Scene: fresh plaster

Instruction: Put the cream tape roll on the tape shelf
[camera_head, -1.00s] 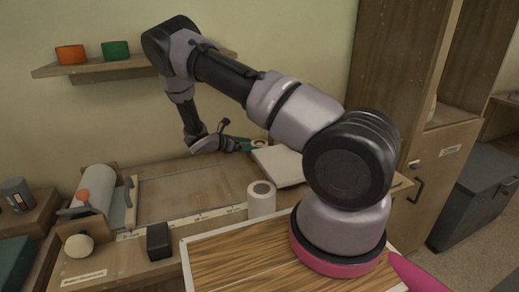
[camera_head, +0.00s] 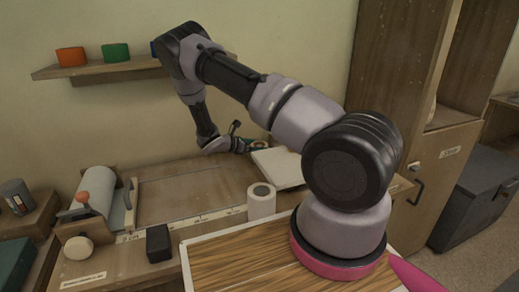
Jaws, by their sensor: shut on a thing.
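The tape shelf (camera_head: 110,74) is a wooden board on the wall at upper left. An orange roll (camera_head: 71,57), a green roll (camera_head: 116,52) and a partly hidden blue item (camera_head: 155,49) stand on it. My gripper (camera_head: 258,146) is low over the back of the workbench, far from the shelf. It is shut on a small cream-tan thing (camera_head: 264,144), which looks like the cream tape roll and is mostly hidden by the fingers. I cannot tell whether it is lifted off the surface.
A white pad (camera_head: 278,168) lies beside my gripper. A white upright roll (camera_head: 261,202), a black block (camera_head: 158,242) and a dispenser with a grey roll (camera_head: 98,194) are on the bench (camera_head: 185,185). A tall cabinet (camera_head: 410,80) stands at right. My arm hides part of the shelf.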

